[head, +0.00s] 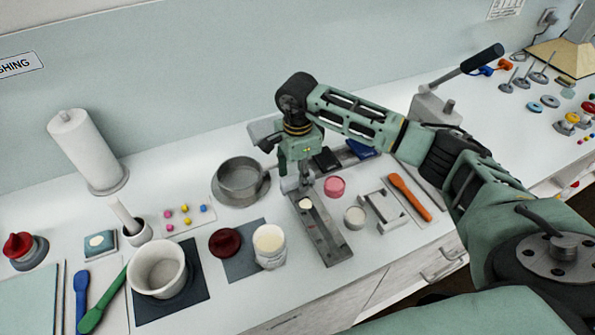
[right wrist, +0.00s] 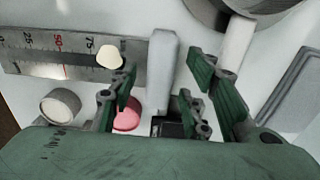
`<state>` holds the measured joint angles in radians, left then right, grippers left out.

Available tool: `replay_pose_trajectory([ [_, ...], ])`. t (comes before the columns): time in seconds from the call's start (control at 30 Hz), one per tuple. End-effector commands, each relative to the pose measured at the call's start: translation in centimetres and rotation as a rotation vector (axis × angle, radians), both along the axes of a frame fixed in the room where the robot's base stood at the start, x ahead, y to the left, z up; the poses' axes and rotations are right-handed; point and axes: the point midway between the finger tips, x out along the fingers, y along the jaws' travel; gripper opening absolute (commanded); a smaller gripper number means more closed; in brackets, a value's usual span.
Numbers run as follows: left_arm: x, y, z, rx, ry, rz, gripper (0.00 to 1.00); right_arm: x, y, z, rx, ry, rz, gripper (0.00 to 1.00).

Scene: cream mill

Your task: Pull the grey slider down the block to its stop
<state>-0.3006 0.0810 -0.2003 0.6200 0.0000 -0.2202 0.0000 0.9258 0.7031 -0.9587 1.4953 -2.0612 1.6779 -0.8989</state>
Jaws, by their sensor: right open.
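The steel block (head: 328,238) lies on the white bench, and its far end is under my right gripper. In the right wrist view the block (right wrist: 75,75) shows a printed scale and a cream dab (right wrist: 109,56) near its high-number end. The grey slider (right wrist: 163,70) stands across that end, just past the dab. My right gripper (right wrist: 160,68) is open, with one finger on each side of the slider; I cannot tell whether they touch it. In the head view my right gripper (head: 303,182) mostly hides the slider. My left gripper is not in view.
A pink pot (head: 334,186) and a pale-topped jar (head: 355,217) stand close to the block's right. A round metal pan (head: 240,181) is at its left, with a cream jar (head: 270,247) nearer the front. Bare bench lies just beyond the block's near end.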

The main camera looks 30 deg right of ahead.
Motion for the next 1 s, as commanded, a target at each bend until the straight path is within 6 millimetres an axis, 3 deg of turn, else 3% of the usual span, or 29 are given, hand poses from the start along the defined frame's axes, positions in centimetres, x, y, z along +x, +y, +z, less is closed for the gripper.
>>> replay_pose_trajectory([
  [0.1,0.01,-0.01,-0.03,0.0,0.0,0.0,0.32,0.01,0.01,-0.01,0.0,0.0,0.0,0.44],
  [0.6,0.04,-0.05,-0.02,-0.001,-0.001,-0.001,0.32,0.02,0.01,0.04,0.001,-0.001,0.0,0.0],
  [1.0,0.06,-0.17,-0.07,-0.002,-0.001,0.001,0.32,-0.13,-0.23,0.04,0.001,-0.001,-0.001,0.0],
])
